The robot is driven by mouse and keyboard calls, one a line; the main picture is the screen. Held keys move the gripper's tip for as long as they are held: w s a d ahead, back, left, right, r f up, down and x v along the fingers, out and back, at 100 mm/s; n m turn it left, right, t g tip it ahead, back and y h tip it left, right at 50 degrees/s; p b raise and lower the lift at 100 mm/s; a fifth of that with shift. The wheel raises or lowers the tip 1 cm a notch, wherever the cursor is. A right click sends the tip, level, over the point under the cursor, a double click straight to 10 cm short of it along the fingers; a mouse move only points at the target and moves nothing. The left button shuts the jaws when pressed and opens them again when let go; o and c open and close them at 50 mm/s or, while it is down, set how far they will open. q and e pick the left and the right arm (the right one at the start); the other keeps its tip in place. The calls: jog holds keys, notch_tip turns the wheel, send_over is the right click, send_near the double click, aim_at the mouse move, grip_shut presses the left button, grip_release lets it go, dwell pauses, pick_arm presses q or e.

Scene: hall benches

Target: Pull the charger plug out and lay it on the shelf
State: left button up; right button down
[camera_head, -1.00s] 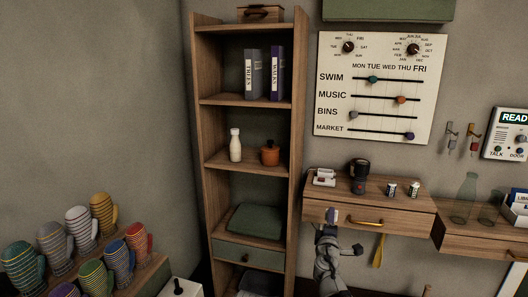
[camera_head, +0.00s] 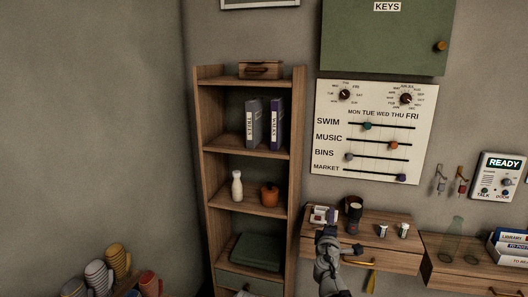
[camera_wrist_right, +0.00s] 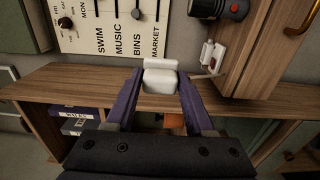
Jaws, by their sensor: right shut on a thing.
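The white charger plug (camera_wrist_right: 160,80) is between the purple fingers of my right gripper (camera_wrist_right: 160,92) in the right wrist view, and the gripper is shut on it. The plug looks apart from the white socket block (camera_wrist_right: 212,56), which sits on the wooden wall shelf (camera_wrist_right: 232,78). In the head view my right gripper (camera_head: 327,226) is in front of the shelf's left end and partly hides the socket block (camera_head: 319,213). The plug itself is hard to make out there. My left gripper is not in view.
A dark torch (camera_head: 354,216) and two small tins (camera_head: 404,230) stand on the wall shelf (camera_head: 372,217). A tall wooden bookcase (camera_head: 203,150) stands to the left, with binders, a white bottle (camera_head: 237,186) and an orange pot (camera_head: 269,194). A glass vase (camera_head: 452,238) is at the right.

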jog(key=shift+r+p, duration=0.35)
jog(key=shift+r, duration=0.45)
jog(key=shift+f, duration=0.1)
jog(key=shift+c, duration=0.9)
grip_release()
jog(key=shift+s, duration=0.15)
